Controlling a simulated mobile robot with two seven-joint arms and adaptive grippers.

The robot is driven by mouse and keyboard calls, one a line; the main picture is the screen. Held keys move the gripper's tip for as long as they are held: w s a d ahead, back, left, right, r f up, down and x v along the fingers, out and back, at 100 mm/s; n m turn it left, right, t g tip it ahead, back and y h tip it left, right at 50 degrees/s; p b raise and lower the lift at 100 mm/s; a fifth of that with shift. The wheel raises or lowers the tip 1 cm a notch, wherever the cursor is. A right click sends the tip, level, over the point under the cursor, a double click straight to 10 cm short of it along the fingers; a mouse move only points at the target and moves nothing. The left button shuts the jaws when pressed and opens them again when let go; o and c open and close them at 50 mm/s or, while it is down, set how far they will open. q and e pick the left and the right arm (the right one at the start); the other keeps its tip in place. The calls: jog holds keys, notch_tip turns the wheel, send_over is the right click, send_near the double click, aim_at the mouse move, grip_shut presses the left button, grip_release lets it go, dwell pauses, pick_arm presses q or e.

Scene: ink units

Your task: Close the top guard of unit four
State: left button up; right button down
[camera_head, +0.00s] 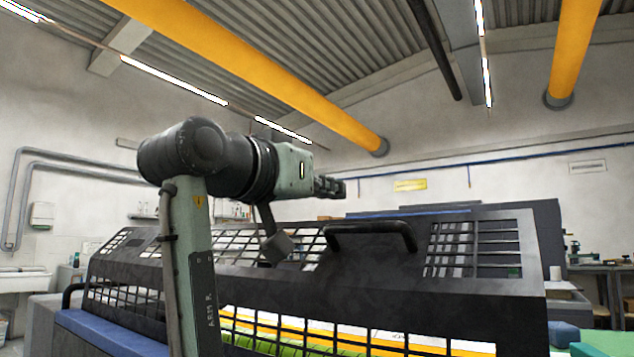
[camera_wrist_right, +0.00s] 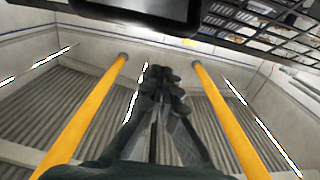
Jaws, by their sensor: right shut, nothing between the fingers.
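A dark guard panel (camera_head: 400,285) with grid windows spans the press in the head view, with a thick black bar handle (camera_head: 370,230) on its upper part. The panel leans back; I cannot tell how far it is open. My right gripper (camera_head: 342,187) is shut and empty. It points to the right, above and apart from the handle in the picture. In the right wrist view my shut fingers (camera_wrist_right: 160,75) point towards the ceiling side of the picture, and a dark grille (camera_wrist_right: 265,22) shows at the top right. My left gripper is not in view.
A lower grille shows yellow, white and green parts (camera_head: 290,322) behind it. A blue surface (camera_head: 110,335) lies at the lower left and a green block (camera_head: 605,343) at the lower right. Yellow pipes (camera_head: 270,75) run high overhead. The air around the gripper looks clear.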

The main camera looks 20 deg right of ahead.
aim_at(354, 238)
jog(key=x, duration=0.4)
jog(key=shift+s+r, duration=0.1)
jog(key=shift+w+d+f+p, duration=0.15)
jog(key=shift+w+d+f, duration=0.15)
jog(key=shift+f, duration=0.2)
jog(key=shift+w+d+f+p, duration=0.15)
jog(key=shift+w+d+f, duration=0.05)
jog(key=shift+d+f, duration=0.3)
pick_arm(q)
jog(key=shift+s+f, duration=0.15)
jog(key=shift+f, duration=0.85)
pick_arm(e)
jog(key=shift+w+d+f, duration=0.3)
jog(key=shift+f, duration=0.15)
jog(key=shift+d, duration=0.1)
